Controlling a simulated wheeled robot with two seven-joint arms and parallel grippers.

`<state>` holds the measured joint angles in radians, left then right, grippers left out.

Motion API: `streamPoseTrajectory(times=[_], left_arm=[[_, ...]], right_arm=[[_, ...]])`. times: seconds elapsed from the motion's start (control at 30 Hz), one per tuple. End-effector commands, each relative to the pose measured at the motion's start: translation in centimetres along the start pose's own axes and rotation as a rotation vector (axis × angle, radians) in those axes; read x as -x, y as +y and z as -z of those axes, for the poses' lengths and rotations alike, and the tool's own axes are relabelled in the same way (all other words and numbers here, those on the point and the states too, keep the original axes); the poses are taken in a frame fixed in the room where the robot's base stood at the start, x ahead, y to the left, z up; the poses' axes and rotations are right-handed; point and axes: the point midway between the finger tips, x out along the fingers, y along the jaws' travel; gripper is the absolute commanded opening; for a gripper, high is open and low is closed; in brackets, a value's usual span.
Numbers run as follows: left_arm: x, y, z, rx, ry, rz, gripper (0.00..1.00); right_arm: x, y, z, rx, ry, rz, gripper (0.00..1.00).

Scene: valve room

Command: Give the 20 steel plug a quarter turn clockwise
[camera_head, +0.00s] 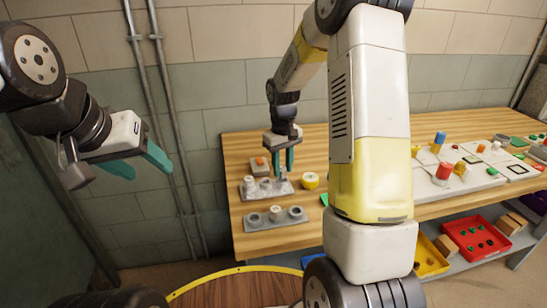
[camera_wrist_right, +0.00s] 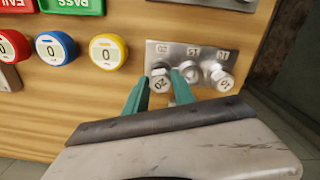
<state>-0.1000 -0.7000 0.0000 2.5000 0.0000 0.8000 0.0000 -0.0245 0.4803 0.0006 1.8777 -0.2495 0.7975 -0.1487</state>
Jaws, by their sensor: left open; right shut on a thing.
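The 20 steel plug (camera_wrist_right: 160,84) is a hex-headed steel plug marked 20 in the right wrist view. It sits at the left end of a steel plate (camera_wrist_right: 208,52) with two other plugs beside it. My right gripper (camera_wrist_right: 158,90) has its teal fingers on both sides of the plug and is shut on it. In the head view my right gripper (camera_head: 283,172) points down at the right end of the plate (camera_head: 267,197), and its fingers partly hide the plug. My left gripper (camera_head: 138,168) is open and empty, in the air left of the bench.
A second grey plate (camera_head: 275,220) with several round fittings lies in front on the wooden bench. A yellow round gauge (camera_head: 310,181) stands right of the plug plate. Red (camera_head: 472,240) and yellow bins are on the lower shelf.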

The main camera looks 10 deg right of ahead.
Motion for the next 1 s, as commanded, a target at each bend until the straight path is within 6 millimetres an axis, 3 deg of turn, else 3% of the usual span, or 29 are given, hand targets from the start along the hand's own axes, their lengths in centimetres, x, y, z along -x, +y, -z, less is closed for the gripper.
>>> streamPoseTrajectory(times=[1.0], left_arm=[[0.0,0.0,0.0,0.0,0.0,0.0,0.56]], right_arm=[[-1.2,0.0,0.0,0.0,0.001,0.0,0.0]])
